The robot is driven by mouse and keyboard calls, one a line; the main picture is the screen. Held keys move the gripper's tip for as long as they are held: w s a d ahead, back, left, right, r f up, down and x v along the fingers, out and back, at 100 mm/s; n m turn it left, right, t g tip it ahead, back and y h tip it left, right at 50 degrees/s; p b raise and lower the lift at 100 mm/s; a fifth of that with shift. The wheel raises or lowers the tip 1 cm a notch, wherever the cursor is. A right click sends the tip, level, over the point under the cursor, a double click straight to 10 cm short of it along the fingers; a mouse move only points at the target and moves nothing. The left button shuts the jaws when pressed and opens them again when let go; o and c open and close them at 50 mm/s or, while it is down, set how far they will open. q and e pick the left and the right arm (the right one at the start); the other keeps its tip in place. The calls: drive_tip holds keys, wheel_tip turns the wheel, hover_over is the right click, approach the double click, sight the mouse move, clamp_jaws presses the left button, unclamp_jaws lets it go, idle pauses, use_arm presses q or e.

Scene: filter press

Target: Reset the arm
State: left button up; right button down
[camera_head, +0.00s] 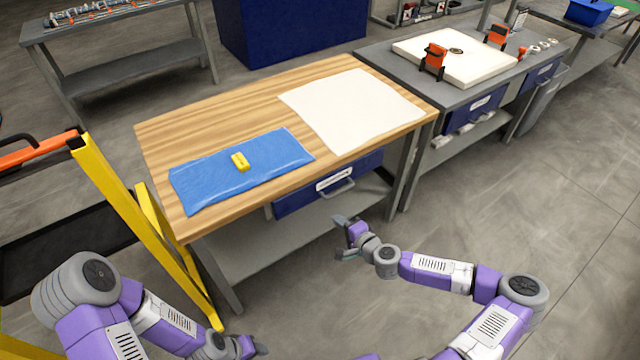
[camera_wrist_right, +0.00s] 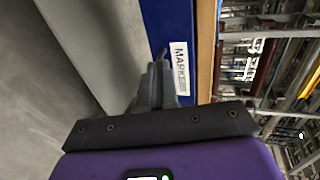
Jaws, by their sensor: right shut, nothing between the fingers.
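My right gripper (camera_head: 346,238) is in front of the wooden-topped workbench (camera_head: 220,98), below its top and near the blue drawer (camera_head: 310,193). In the right wrist view the gripper's fingers (camera_wrist_right: 158,68) are together with nothing between them, pointing toward the drawer, whose white label (camera_wrist_right: 180,67) begins "MARKE". A gap to the drawer cannot be judged exactly. My left arm comes in at the lower left; its gripper (camera_head: 250,347) is small and partly cut off at the bottom edge, so its jaws cannot be read.
A blue cloth (camera_head: 210,182) with a yellow block (camera_head: 240,161) and a white sheet (camera_head: 352,108) lie on the workbench. A yellow frame (camera_head: 118,195) stands close to my left arm. A grey bench (camera_head: 385,62) adjoins at right. Floor at right is clear.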

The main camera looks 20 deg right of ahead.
drive_tip(key=s+a+f+n+g+y+p, duration=0.1)
drive_tip(key=s+a+f+n+g+y, duration=0.1)
drive_tip(key=s+a+f+n+g, duration=0.5)
drive_tip(key=s+a+f+g+y, duration=0.15)
drive_tip(key=s+a, duration=0.35)
drive_tip(key=a, duration=0.6)
drive_tip(key=s+d+f+n+g+h+p, duration=0.1)
drive_tip(key=s+d+n+g, duration=0.1)
drive_tip(key=s, duration=0.4)
drive_tip(key=s+d+f+n+g+h, duration=0.1)
drive_tip(key=s+d+n+g+h, duration=0.1)
drive_tip(key=s, duration=0.5)
drive_tip(key=shift+s+n+g+p, duration=0.25)
drive_tip(key=shift+n+g+p, duration=0.15)
drive_tip(key=shift+n+g, duration=0.1)
drive_tip(key=shift+h, duration=0.25)
